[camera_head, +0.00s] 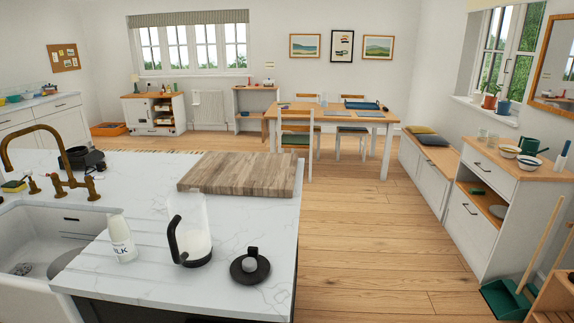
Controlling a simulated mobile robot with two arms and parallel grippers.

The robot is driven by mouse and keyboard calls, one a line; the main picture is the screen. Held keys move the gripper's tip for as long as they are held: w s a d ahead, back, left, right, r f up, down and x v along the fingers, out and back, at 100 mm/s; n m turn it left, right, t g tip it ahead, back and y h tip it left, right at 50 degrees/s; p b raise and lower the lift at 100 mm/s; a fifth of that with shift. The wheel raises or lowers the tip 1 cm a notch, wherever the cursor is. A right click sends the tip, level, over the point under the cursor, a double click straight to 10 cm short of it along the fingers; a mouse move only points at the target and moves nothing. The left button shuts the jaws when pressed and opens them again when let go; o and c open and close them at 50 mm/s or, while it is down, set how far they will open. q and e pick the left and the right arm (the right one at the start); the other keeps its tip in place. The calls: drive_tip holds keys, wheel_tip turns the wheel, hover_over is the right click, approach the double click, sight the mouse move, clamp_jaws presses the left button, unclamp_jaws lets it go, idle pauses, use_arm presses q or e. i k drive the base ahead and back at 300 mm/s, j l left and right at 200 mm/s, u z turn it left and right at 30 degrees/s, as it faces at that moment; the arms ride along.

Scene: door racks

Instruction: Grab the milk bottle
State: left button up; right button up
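A white milk bottle (122,238) with dark "LK" lettering stands upright on the white marble counter (90,290). No gripper and no arm of mine shows in the head view. Nothing hides the front of the bottle.
A black round item (249,267) lies near the counter's right edge. A wooden board (240,173) lies behind. The sink (50,243) with a brass faucet (70,186) is left. Wooden floor is open at right.

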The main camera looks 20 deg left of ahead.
sight(120, 232)
drive_tip(key=u, duration=1.65)
drive_tip(key=i+j, duration=0.15)
drive_tip(key=j, duration=0.15)
drive_tip(key=i+j, duration=0.15)
drive_tip(key=j, duration=0.2)
drive_tip(key=i+j, duration=0.1)
drive_tip(key=j, duration=0.2)
drive_tip(key=z, duration=0.05)
